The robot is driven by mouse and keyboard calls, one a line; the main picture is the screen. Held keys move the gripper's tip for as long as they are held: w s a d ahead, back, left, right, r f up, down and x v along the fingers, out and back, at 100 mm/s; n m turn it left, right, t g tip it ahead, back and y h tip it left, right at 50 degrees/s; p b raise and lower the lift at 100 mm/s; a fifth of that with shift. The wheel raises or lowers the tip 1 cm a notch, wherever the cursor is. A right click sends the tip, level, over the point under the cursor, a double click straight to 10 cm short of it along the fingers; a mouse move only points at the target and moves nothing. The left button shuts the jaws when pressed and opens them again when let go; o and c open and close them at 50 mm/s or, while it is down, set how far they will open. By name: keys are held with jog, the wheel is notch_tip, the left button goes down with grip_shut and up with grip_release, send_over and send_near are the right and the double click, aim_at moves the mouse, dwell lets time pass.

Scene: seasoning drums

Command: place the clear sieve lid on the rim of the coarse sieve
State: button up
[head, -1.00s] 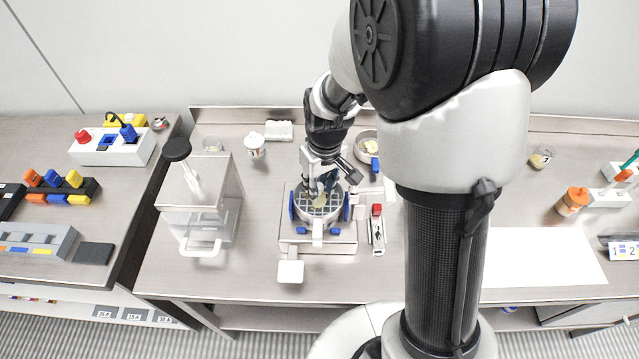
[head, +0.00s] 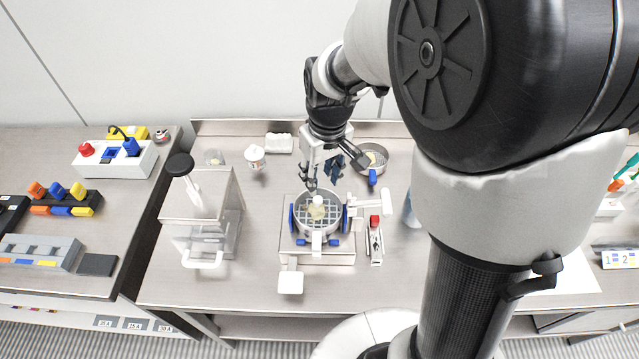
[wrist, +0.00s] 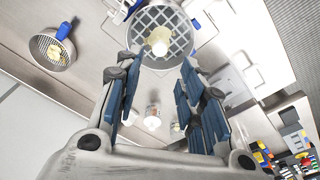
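The coarse sieve (head: 299,226), a round metal sieve with a wide grid, sits between blue clamps on a metal stand; it also shows at the top of the wrist view (wrist: 190,27). A pale upright knob (head: 318,201) stands over its middle, also seen in the wrist view (wrist: 158,36), with a yellowish lump beneath. The knob seems to belong to the clear lid; the lid's disc is too transparent to tell how its edge meets the rim. My gripper (head: 325,180) is open and empty, above and behind the sieve, its blue-padded fingers (wrist: 158,68) apart.
A second sieve (head: 384,163) with a blue handle and a yellowish lump stands behind right. A clear box with a black-knobbed lever (head: 179,166) stands left. A white jar (head: 255,157) is behind left. A small red-topped device (head: 375,238) lies right of the stand.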

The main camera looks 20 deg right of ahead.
jog(key=s+r+m+t, duration=0.1)
jog(key=s+r, duration=0.5)
jog(key=s, duration=0.4)
jog(key=s+r+m+t, duration=0.1)
jog(key=s+r+t, duration=0.1)
jog(key=s+r, duration=0.4)
jog(key=s, duration=0.4)
jog(key=shift+r+m, duration=0.2)
jog(key=shift+m, duration=0.2)
jog(key=shift+a, duration=0.1)
